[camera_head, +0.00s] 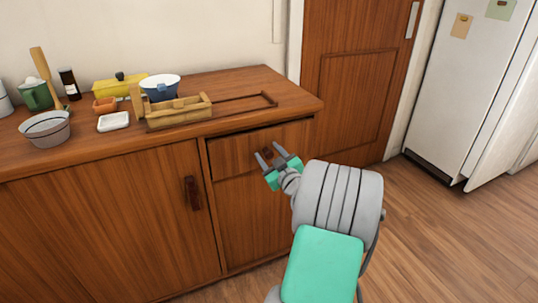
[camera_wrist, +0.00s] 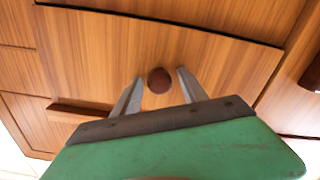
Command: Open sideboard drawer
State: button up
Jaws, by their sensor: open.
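The wooden sideboard (camera_head: 120,235) stands along the wall. Its drawer (camera_head: 235,155) is at the upper right of the front, with a dark gap along its top edge. The drawer front (camera_wrist: 100,50) fills much of the wrist view. A round dark brown knob (camera_wrist: 159,80) sits on it; in the head view the knob (camera_head: 267,152) shows close to the fingertips. My gripper (camera_head: 272,156) is open in front of the drawer. In the wrist view its fingers (camera_wrist: 160,75) lie on either side of the knob, with space on both sides; whether they touch the drawer face I cannot tell.
A cupboard door with a dark handle (camera_head: 192,193) is left of the drawer. A wooden caddy (camera_head: 180,117), blue-white bowl (camera_head: 160,87), grey bowl (camera_head: 46,130) and several other items stand on top. A brown door (camera_head: 355,80) and white fridge (camera_head: 465,90) are at right. The right floor is clear.

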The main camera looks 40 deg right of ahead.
jog(key=shift+c, duration=0.3)
grip_shut()
dwell(1.0)
